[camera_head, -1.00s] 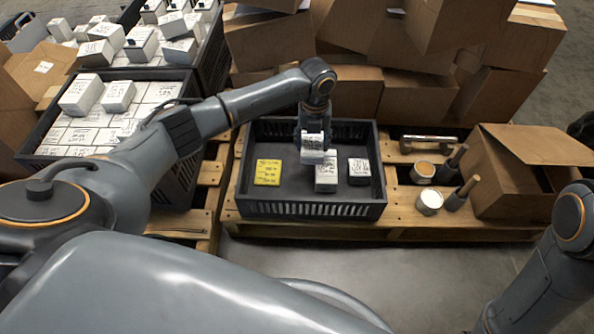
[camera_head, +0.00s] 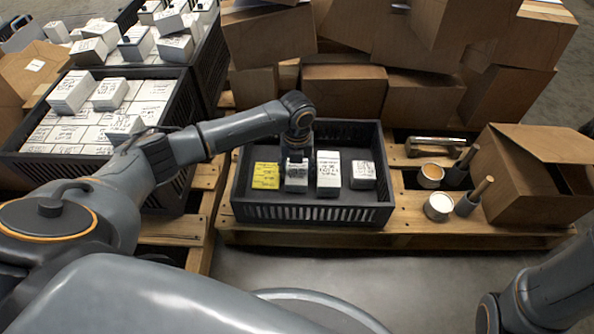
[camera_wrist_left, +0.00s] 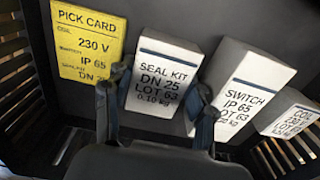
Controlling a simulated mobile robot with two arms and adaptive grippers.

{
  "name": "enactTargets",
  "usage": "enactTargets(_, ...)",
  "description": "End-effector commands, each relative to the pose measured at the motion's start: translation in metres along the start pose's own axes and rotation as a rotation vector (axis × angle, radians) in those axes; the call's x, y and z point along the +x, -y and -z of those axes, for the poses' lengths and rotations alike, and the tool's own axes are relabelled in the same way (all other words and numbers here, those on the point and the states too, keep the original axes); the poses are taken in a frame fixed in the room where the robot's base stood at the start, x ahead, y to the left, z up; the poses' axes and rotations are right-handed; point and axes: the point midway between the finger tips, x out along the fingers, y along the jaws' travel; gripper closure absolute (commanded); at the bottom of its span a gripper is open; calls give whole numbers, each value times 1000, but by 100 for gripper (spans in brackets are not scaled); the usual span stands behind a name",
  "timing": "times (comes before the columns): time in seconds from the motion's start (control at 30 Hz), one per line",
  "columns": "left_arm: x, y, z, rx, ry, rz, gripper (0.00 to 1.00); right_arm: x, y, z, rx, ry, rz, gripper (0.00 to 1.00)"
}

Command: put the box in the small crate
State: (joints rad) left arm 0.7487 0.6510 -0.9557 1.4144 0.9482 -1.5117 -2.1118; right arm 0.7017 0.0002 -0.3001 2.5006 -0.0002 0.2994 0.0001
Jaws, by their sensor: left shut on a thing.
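The white box (camera_head: 296,184), labelled SEAL KIT DN 25 LOT 63, is inside the small dark crate (camera_head: 312,213), between a yellow pick card (camera_head: 266,176) and a white SWITCH box (camera_head: 328,172). My left gripper (camera_head: 297,160) is shut on it from above; the wrist view shows one finger on each side of the SEAL KIT box (camera_wrist_left: 165,85). I cannot tell whether its underside touches the crate floor. A COIL box (camera_head: 363,175) stands at the crate's right. My right gripper is out of view; only part of that arm shows at lower right.
The crate stands on a wooden pallet (camera_head: 410,228). Brown cartons (camera_head: 345,95) are piled behind it. Pots (camera_head: 438,206), brushes and an open carton (camera_head: 535,180) are at right. A large dark crate (camera_head: 178,150) of white boxes is at left.

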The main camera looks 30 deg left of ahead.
Motion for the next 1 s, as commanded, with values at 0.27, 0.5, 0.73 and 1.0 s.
enactTargets(0.27, 2, 0, 0, 0, 0, 0, 35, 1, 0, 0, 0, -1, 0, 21)
enactTargets(0.5, 1, 0, 0, 0, 0, 0, 35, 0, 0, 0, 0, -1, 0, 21)
enactTargets(0.73, -31, 0, -1, -1, 2, 2, 35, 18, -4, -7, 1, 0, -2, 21)
enactTargets(1.0, -80, 0, -1, -1, 1, 1, 35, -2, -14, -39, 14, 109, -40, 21)
